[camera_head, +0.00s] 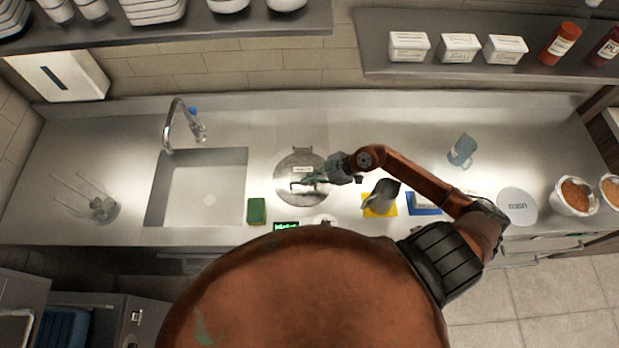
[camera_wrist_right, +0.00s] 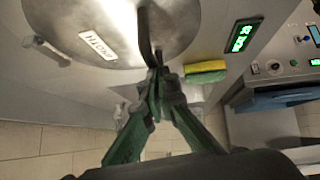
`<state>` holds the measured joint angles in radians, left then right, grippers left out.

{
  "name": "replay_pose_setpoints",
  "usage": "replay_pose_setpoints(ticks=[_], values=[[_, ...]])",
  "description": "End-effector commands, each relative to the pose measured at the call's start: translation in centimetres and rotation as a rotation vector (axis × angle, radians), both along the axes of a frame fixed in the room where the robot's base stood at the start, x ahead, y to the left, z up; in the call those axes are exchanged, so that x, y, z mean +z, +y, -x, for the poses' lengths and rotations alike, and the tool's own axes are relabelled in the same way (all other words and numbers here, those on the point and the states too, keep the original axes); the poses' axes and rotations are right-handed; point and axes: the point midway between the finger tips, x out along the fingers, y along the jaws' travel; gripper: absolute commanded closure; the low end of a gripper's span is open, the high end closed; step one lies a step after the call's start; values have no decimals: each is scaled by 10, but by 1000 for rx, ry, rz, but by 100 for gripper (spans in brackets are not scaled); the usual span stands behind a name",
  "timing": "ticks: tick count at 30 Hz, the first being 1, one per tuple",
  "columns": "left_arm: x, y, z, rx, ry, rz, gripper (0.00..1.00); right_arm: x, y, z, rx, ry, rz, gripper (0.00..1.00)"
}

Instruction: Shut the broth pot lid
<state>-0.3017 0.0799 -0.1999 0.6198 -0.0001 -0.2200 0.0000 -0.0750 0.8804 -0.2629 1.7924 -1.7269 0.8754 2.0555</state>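The broth pot's round steel lid (camera_head: 290,193) lies in the counter, left of centre in the head view. It looks flat or nearly flat; I cannot tell if it is fully down. In the right wrist view the lid (camera_wrist_right: 60,15) fills the upper left, with its label (camera_wrist_right: 97,45) and a dark bar, probably its handle, near my fingertips. My right gripper (camera_head: 322,177) is over the lid's right part, and its fingers (camera_wrist_right: 153,68) converge and look shut. Whether the handle lies between them is unclear. My left gripper is not in view.
A green-yellow sponge (camera_head: 257,211) and a green display (camera_head: 286,225) are near the counter's front edge. The sink (camera_head: 205,190) is left of the pot. A grey jug (camera_head: 383,193) on a yellow mat stands to the right, with a blue cup (camera_head: 462,150) beyond.

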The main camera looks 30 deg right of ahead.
Motion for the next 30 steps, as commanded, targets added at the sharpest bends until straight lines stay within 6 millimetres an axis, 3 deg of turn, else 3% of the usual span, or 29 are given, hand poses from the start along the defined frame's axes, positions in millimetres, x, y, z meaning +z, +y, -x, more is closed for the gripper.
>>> replay_pose_setpoints(ticks=[8,22,24,30], values=[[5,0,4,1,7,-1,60,-1,0,4,2,11,4,100],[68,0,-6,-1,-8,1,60,47,6,6,3,1,0,100],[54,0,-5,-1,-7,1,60,52,-7,15,4,0,5,100],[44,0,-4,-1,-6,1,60,81,-32,34,4,2,4,100]])
